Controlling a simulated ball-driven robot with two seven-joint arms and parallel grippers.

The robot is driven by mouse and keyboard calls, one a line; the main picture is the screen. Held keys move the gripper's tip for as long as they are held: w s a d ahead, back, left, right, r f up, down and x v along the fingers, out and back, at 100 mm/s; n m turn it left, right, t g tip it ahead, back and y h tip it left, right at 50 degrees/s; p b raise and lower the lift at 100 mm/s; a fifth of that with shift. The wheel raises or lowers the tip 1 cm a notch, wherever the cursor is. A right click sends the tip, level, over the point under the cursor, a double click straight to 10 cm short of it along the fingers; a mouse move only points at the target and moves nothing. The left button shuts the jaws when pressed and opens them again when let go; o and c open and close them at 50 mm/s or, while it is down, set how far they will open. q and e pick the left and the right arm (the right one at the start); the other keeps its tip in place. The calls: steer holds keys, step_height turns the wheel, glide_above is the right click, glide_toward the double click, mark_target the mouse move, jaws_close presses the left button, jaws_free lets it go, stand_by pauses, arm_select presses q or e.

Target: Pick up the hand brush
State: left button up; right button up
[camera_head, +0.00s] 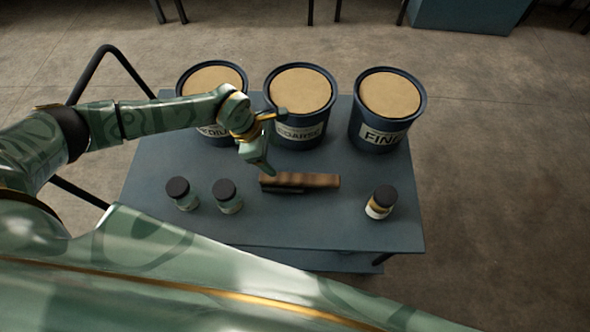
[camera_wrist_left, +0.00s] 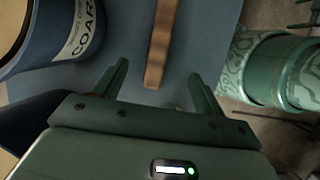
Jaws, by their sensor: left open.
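The hand brush (camera_head: 315,180) lies on the blue-grey table top, with a brown wooden body and a dark part at its left end. In the left wrist view the brush (camera_wrist_left: 162,40) runs lengthwise, its near end between my finger lines. My left gripper (camera_head: 270,142) is open and empty, beside the brush's left end in the head view and seemingly above the table. The fingers also show in the left wrist view (camera_wrist_left: 158,72), on either side of the brush's near end. I see no contact. My right gripper is not in view.
Three sand-filled buckets, the left one (camera_head: 212,78), the COARSE one (camera_head: 300,90) and the FINE one (camera_head: 388,95), line the table's far side. The table's (camera_head: 330,225) front middle is clear.

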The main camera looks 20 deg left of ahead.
arm_select(q)
steer(key=b, duration=0.1)
glide_toward(292, 177)
steer(key=shift+s+d+f, duration=0.15)
steer(key=shift+d+f, duration=0.05)
steer(key=shift+f, duration=0.55)
steer(key=b+x, duration=0.2)
steer(key=x, duration=0.2)
steer(key=shift+d+f, duration=0.1)
steer(key=shift+f, duration=0.2)
steer(key=shift+w+d+f, duration=0.1)
steer(key=shift+w+f, duration=0.1)
steer(key=shift+d+f, duration=0.15)
steer(key=shift+f, duration=0.15)
steer(key=b+x, duration=0.2)
steer(key=x, duration=0.2)
steer(key=shift+w+d, duration=0.1)
steer(key=shift+w+d+f, duration=0.1)
steer(key=shift+f, duration=0.15)
steer(key=shift+r, duration=0.1)
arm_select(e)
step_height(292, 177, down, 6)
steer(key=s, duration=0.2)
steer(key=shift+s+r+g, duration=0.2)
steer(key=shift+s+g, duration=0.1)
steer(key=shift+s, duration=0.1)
